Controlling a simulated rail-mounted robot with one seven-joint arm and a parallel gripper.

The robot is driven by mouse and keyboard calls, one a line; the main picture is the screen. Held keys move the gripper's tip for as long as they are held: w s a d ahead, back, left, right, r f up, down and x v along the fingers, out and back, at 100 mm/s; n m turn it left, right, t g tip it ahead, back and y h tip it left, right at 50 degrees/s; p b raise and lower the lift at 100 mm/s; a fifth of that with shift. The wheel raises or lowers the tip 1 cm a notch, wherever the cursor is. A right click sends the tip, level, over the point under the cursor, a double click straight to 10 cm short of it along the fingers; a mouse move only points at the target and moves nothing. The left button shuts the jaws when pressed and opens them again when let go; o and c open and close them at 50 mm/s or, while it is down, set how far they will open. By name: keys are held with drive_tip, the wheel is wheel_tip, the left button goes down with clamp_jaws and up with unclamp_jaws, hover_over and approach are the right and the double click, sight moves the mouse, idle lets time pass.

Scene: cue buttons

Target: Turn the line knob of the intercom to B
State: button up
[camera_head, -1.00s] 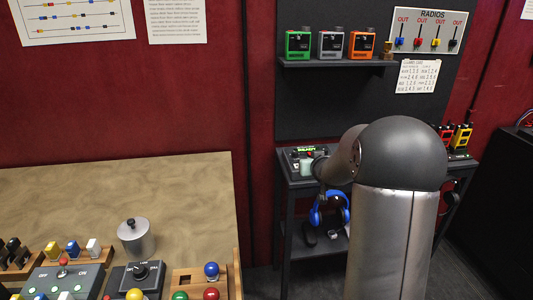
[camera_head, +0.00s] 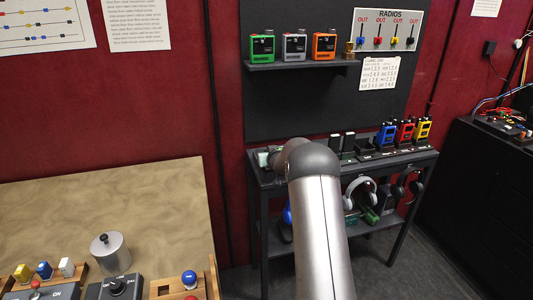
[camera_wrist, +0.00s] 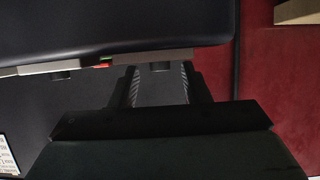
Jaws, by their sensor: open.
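A small pale-green part, probably of the intercom (camera_head: 263,158), shows at the left end of the dark stand in the head view. My arm hides the rest of that spot, and the line knob cannot be made out. My gripper (camera_wrist: 160,76) shows in the wrist view with its two dark fingers apart and nothing seen held between them. A thin grey edge with small green and red spots, perhaps the intercom, lies just beyond the fingertips. Whether a finger touches it cannot be told. The gripper is hidden behind my arm in the head view.
The dark stand (camera_head: 413,160) bears several coloured radios. Headphones (camera_head: 359,193) hang below its top. A shelf (camera_head: 300,65) with three devices is above. A tan table (camera_head: 120,205) with a metal pot (camera_head: 110,250) and control boxes is at the left.

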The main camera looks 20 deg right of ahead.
drive_tip(key=shift+x, duration=0.75)
clamp_jaws()
drive_tip(key=shift+f+b, duration=0.15)
drive_tip(key=shift+b, duration=0.2)
